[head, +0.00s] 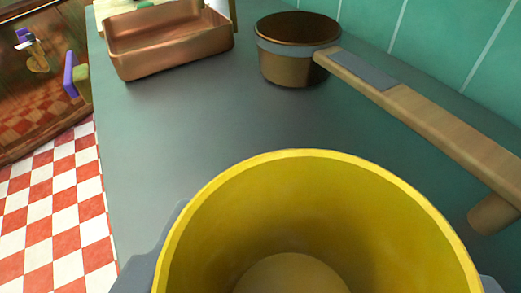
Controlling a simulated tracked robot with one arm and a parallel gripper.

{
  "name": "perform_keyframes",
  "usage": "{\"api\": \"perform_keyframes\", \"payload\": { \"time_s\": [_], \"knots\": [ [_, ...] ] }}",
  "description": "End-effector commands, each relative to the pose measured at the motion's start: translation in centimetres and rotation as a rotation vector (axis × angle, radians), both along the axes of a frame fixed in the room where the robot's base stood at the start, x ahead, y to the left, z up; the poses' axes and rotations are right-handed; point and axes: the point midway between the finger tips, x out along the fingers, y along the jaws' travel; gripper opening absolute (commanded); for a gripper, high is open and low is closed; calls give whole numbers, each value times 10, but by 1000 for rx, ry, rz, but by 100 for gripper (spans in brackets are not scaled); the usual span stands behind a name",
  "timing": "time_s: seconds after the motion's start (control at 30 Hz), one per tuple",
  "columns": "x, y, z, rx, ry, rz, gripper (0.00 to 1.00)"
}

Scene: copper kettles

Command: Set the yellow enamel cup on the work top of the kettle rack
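A large yellow enamel cup (310,215) fills the bottom middle of the head view, its open mouth facing my camera so I see into it. Grey finger parts of my gripper (315,280) show at both sides of the cup, at its lower left and lower right. The gripper is closed around the cup; the fingertips are hidden. Beyond it lies the dark grey-green work top (190,125). The cup's base is hidden, so I cannot tell whether it touches the surface.
A copper tray (170,55) stands at the far left of the work top. A dark-topped pot (290,65) with a long wooden handle (440,125) reaches along the right, near the green tiled wall (420,30). Bare surface lies between. Left is checkered floor (60,205).

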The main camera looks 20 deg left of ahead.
Motion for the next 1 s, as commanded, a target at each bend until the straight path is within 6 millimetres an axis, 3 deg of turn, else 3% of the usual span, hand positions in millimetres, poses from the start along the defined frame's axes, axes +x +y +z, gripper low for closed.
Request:
{"api": "perform_keyframes", "payload": {
  "time_s": [0.1, 0.3, 0.43, 0.67, 1.0],
  "knots": [
    [17, 11, -2, 1, -1, 1, 36],
    [30, 19, -3, 1, 0, 1, 36],
    [30, 19, -9, 2, 2, 0, 36],
    [30, 19, -37, 2, 1, -1, 36],
    [30, 18, -39, 0, -1, 0, 36]
  ]
}}
